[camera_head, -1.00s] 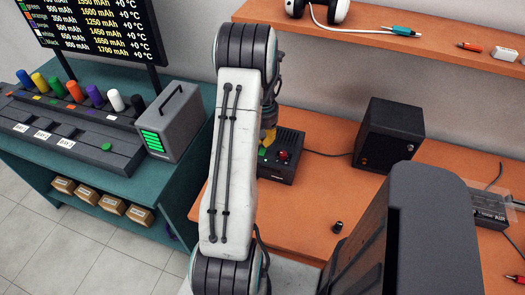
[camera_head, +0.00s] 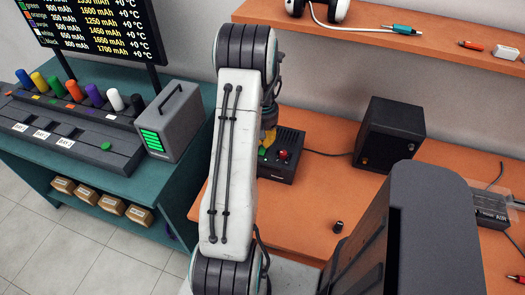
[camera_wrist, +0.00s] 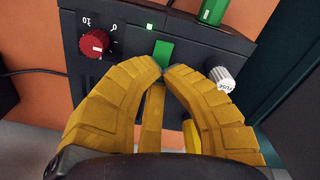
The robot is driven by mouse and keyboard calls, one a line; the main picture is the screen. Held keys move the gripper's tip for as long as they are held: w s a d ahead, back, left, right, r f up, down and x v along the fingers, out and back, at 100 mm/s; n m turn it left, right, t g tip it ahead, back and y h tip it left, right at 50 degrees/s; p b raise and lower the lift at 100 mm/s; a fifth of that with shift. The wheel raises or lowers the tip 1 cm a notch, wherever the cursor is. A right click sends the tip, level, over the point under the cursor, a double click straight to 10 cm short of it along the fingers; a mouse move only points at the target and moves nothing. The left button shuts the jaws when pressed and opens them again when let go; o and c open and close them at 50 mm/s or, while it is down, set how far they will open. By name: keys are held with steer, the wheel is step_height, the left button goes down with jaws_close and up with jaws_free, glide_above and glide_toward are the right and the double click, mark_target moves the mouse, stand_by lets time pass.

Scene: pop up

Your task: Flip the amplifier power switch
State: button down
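The amplifier (camera_head: 293,146) is a small dark box with a red knob, on the orange desk, partly hidden behind my arm. In the wrist view its dark panel (camera_wrist: 125,60) shows a red dial (camera_wrist: 95,43), a small lit green light (camera_wrist: 150,27), a green rectangular switch (camera_wrist: 163,54) and a white knob marked FUSE (camera_wrist: 221,77). My gripper (camera_wrist: 166,71) has its yellow fingertips drawn together with nothing held between them. The tips are at the lower edge of the green switch; I cannot tell whether they touch it. In the head view my gripper (camera_head: 267,142) is mostly hidden.
A black speaker box (camera_head: 389,135) stands right of the amplifier, with a cable between them. A small dark knob (camera_head: 338,226) lies on the orange desk (camera_head: 305,222). A grey device with a green display (camera_head: 175,121) stands on the teal bench at left. A shelf (camera_head: 375,42) runs above.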

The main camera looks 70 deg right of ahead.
steer(key=shift+f+b, duration=1.15)
steer(key=shift+f, duration=0.35)
stand_by(0.8)
steer(key=shift+r, duration=0.1)
steer(key=shift+r+p, duration=2.35)
steer(key=shift+r, duration=1.1)
